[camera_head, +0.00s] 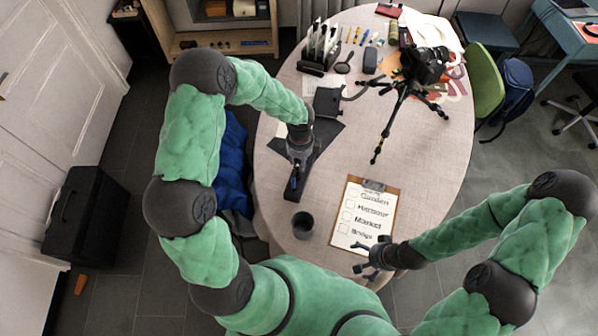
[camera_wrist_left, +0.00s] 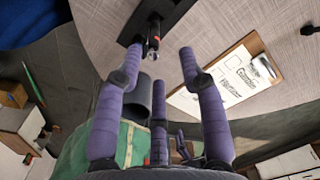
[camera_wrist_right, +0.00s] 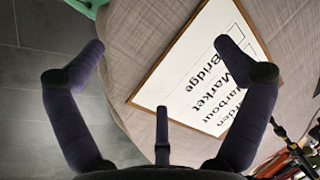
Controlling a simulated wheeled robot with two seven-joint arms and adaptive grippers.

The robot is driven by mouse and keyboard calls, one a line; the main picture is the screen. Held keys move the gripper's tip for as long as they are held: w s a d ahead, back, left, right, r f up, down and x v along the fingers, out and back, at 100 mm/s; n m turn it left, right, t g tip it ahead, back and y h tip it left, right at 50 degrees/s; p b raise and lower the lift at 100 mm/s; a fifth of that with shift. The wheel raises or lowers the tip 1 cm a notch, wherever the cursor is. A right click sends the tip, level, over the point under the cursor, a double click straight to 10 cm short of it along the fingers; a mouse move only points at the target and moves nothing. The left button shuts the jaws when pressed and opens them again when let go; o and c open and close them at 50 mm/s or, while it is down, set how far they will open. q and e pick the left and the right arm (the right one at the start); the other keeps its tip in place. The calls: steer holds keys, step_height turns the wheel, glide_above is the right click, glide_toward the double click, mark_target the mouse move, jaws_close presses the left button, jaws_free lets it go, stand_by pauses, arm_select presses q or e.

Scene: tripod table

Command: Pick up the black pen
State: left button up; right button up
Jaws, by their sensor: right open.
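I cannot single out the black pen for sure; several small pens (camera_head: 357,35) lie at the far end of the table, too small to tell their colours well. My left gripper (camera_head: 295,172) points down over the left side of the table, above a dark elongated object (camera_head: 298,194). In the left wrist view its fingers (camera_wrist_left: 156,55) are spread with nothing between them, and a dark upright piece with a red part (camera_wrist_left: 154,42) shows beyond them. My right gripper (camera_head: 368,258) is open and empty by the near edge of the clipboard (camera_head: 392,208); its fingers (camera_wrist_right: 160,55) are wide apart.
A dark grey cup (camera_head: 302,225) stands near the table's front edge, left of the clipboard. A black tripod (camera_head: 402,95) with a camera stands at the right. A black rack (camera_head: 318,50) and other small items crowd the far end. The middle of the table (camera_head: 345,150) is clear.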

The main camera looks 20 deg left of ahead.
arm_select(q)
step_height(320, 180, down, 4)
arm_select(e)
steer(key=shift+f+b, duration=0.3)
steer(key=shift+f, duration=0.1)
arm_select(q)
glide_above(298, 181)
steer(key=f, duration=0.4)
steer(key=shift+w+a+b, duration=0.15)
steer(key=shift+w+b, duration=0.1)
steer(key=shift+b, duration=0.15)
arm_select(e)
steer(key=shift+f, duration=0.4)
arm_select(q)
steer(key=shift+f, duration=0.4)
arm_select(e)
steer(key=shift+f, duration=0.1)
arm_select(q)
steer(key=shift+c, duration=0.3)
jaws_close()
